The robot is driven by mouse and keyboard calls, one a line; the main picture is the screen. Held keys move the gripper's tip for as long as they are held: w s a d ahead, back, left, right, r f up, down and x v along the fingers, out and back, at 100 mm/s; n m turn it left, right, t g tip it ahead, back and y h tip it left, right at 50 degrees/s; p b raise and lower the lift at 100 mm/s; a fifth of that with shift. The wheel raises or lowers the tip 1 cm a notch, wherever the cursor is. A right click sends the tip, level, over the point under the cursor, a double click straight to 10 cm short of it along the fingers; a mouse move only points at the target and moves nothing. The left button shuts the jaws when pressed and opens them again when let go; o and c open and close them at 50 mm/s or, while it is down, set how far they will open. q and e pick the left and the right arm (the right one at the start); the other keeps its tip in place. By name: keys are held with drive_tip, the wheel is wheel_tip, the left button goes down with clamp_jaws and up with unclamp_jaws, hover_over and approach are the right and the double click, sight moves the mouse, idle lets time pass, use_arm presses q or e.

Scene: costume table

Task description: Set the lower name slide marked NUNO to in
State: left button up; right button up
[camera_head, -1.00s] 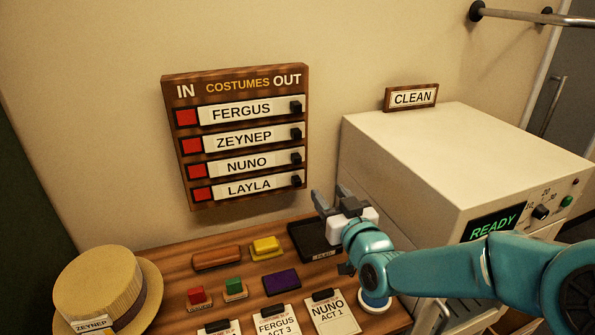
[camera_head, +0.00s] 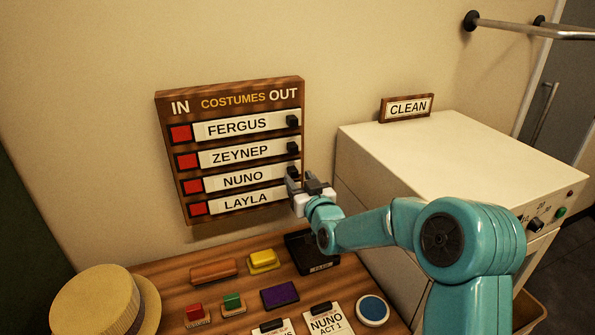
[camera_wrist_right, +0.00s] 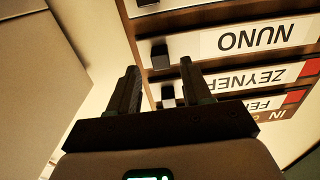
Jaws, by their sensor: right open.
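The NUNO name slide (camera_head: 243,179) is the third row on the wooden IN/OUT board (camera_head: 230,91) on the wall. A red square shows at its left end, under IN, and its black knob is at the right, OUT side. In the right wrist view the NUNO slide (camera_wrist_right: 268,37) appears upside down, with its knob (camera_wrist_right: 159,54) just beyond the gap between my fingertips. My right gripper (camera_head: 298,180) is open at the board's right edge, partly covering the NUNO knob and hiding the LAYLA knob in the head view. I cannot tell whether it touches the knob. My left gripper is out of view.
FERGUS (camera_head: 237,127), ZEYNEP (camera_head: 240,154) and LAYLA (camera_head: 245,200) slides also show red at the left. A white machine (camera_head: 440,150) stands right of the board. The table below holds a straw hat (camera_head: 95,300), coloured blocks, a black tray (camera_head: 317,262) and cards.

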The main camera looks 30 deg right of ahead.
drive_tip(key=shift+x, duration=1)
drive_tip(key=shift+a, duration=0.1)
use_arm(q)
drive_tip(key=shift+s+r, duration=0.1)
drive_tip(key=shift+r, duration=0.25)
use_arm(e)
drive_tip(key=shift+r, duration=0.1)
